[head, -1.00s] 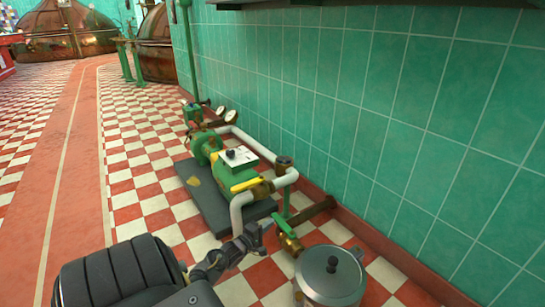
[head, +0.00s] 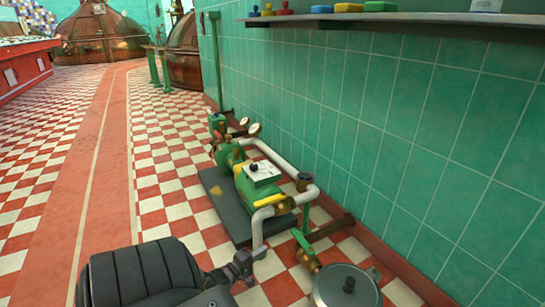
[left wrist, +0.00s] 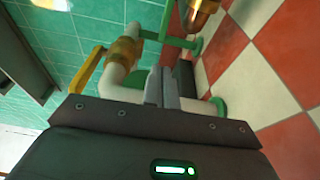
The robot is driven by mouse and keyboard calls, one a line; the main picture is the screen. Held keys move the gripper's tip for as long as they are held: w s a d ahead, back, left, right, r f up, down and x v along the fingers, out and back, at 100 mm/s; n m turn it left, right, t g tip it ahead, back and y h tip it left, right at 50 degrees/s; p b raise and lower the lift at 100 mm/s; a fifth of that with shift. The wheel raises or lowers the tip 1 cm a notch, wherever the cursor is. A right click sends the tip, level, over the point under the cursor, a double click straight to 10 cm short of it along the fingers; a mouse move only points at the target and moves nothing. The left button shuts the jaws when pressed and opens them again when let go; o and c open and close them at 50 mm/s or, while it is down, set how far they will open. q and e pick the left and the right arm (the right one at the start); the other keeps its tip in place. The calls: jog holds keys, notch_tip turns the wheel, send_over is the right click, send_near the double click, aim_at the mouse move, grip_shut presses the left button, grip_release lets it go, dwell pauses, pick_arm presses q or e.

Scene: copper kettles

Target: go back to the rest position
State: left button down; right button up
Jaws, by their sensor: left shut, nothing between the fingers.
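My left gripper (head: 257,254) comes in from the bottom left of the head view, near the front end of the green pump (head: 238,172) and its white pipe (head: 270,217). In the left wrist view the fingers (left wrist: 163,84) are together with nothing between them. The pipe (left wrist: 118,82) and a yellow handle (left wrist: 88,70) show beyond them. I cannot tell whether the gripper touches the pipe. My right gripper is not in view.
A metal pot (head: 345,287) with a lid stands at the bottom right. A shelf (head: 400,18) with coloured items runs along the green tiled wall. Copper kettles (head: 103,35) stand at the back. The checkered floor to the left is open.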

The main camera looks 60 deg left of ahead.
pick_arm(q)
jog(key=shift+s+a, duration=0.1)
jog(key=shift+s, duration=0.85)
